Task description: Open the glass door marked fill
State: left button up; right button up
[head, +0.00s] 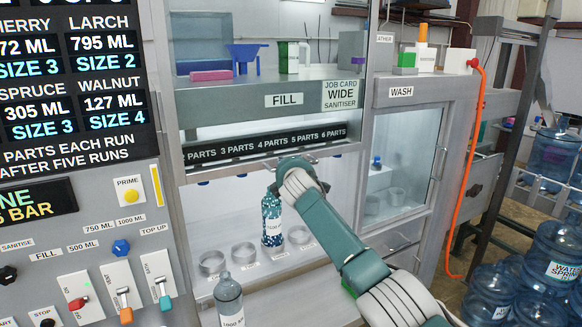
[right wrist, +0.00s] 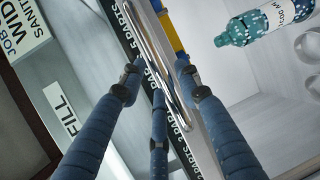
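The glass door marked FILL (head: 215,108) is a framed pane across the upper part of the cabinet; its FILL label also shows in the right wrist view (right wrist: 62,108). A black strip of parts labels (head: 265,143) runs along its lower part. Below its lower edge, the bay shows uncovered. A thin metal handle bar (right wrist: 152,40) runs along that edge. My right gripper (right wrist: 158,72) is at the bar, its fingers spread apart on both sides of it; contact is unclear. In the head view my right gripper (head: 288,178) is mostly hidden by its wrist. My left gripper is out of view.
A speckled teal bottle (head: 272,220) stands in the bay below the door, with several rings (head: 243,255) beside it. A grey bottle (head: 228,300) stands nearer. A switch panel (head: 90,250) is left.

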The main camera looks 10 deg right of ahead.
jog(key=shift+f, duration=0.15)
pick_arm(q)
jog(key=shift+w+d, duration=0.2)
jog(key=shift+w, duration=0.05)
pick_arm(e)
jog(key=s+r, duration=0.2)
jog(key=s, duration=0.9)
jog(key=shift+s+a, duration=0.3)
jog(key=shift+s, duration=0.1)
jog(key=shift+r, duration=0.1)
